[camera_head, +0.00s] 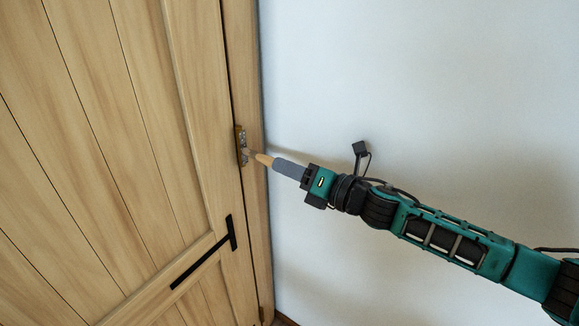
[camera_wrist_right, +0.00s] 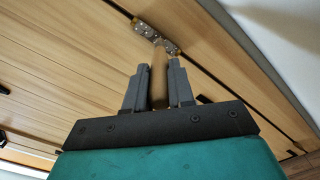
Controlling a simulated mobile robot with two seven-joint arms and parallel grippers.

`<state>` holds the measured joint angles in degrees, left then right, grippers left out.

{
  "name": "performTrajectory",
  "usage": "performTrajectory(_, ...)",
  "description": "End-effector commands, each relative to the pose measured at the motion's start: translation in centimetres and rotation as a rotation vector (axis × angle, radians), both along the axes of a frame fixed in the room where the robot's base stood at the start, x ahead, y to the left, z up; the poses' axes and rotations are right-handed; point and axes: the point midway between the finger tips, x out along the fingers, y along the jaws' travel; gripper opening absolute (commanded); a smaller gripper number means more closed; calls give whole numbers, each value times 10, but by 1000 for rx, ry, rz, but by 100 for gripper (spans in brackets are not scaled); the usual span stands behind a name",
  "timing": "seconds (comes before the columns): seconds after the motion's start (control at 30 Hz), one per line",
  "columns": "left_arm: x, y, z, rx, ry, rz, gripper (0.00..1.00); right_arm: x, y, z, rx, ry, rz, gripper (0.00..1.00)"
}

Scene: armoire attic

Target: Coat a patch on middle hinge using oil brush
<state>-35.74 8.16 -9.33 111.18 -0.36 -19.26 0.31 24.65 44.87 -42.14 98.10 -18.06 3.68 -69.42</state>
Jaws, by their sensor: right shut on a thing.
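In the right wrist view the hinge (camera_wrist_right: 146,29) shows screws and lies at the top. My right gripper (camera_head: 277,164) is shut on the oil brush (camera_head: 263,159), by its tan wooden handle. The oil brush (camera_wrist_right: 159,75) points at the hinge. Its bristle end overlaps the hinge's lower part in both views; I cannot tell whether it touches. My left gripper is not in view.
The plank door (camera_head: 120,130) fills the left of the head view, with a black metal bar fitting (camera_head: 202,258) below the hinge. Another hinge (camera_head: 262,313) shows low on the seam. A bare white wall (camera_head: 430,80) is on the right, behind my right arm.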

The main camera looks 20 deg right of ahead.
Motion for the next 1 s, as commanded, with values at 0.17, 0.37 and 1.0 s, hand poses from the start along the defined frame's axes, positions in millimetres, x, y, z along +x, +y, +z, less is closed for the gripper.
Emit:
performTrajectory(0.17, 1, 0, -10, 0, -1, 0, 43, 1, 0, -12, 2, 0, 0, 0)
performTrajectory(0.37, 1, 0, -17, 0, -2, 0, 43, 0, 0, -22, 1, 1, 0, 0)
performTrajectory(1.0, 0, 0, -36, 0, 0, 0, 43, -2, -2, -45, 1, 1, 0, 0)
